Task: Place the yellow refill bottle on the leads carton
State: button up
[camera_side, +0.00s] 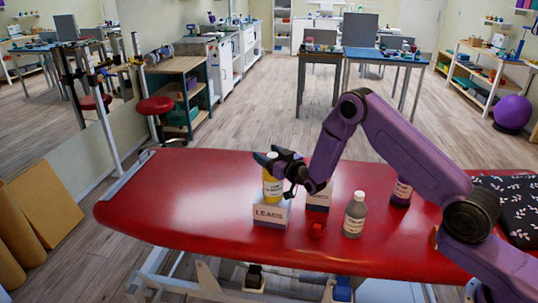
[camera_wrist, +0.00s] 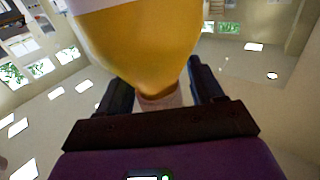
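The yellow refill bottle (camera_side: 272,187) stands upright over the leads carton (camera_side: 269,214), a low box with a pale front lettered LEADS. I cannot tell whether its base rests on the carton or hovers just above it. My gripper (camera_side: 270,159) reaches in from the right, level with the bottle's upper part, and hides its top. In the wrist view the bottle's yellow shoulder (camera_wrist: 145,55) and cap fill the space between the two dark fingers (camera_wrist: 160,82).
A patterned dark cloth (camera_side: 510,205) lies far right. The couch's left side is clear.

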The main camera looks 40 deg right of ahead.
jog(key=shift+r, duration=0.15)
jog(key=s, duration=1.2)
jog(key=shift+d, duration=0.45)
jog(key=s+a+r+n+g+y, duration=0.35)
jog(key=s+a+n+g, duration=0.25)
jog(key=s+a+g, duration=0.65)
jog(key=s+d+r+n+g+h, duration=0.1)
jog(key=s+d+n, duration=0.1)
jog(key=s, duration=0.7)
jog(key=s+d+r+n+g+h, duration=0.2)
jog(key=s+d, duration=0.3)
jog(key=s, duration=0.5)
jog(key=s+d+r+n+g+h, duration=0.1)
jog(key=s+d+r+g, duration=0.1)
jog(key=s, duration=0.7)
jog(key=shift+s+d+n, duration=0.15)
jog(key=shift+d+n, duration=0.25)
jog(key=shift+d, duration=0.45)
jog(key=shift+o, duration=0.3)
jog(key=shift+r, duration=0.1)
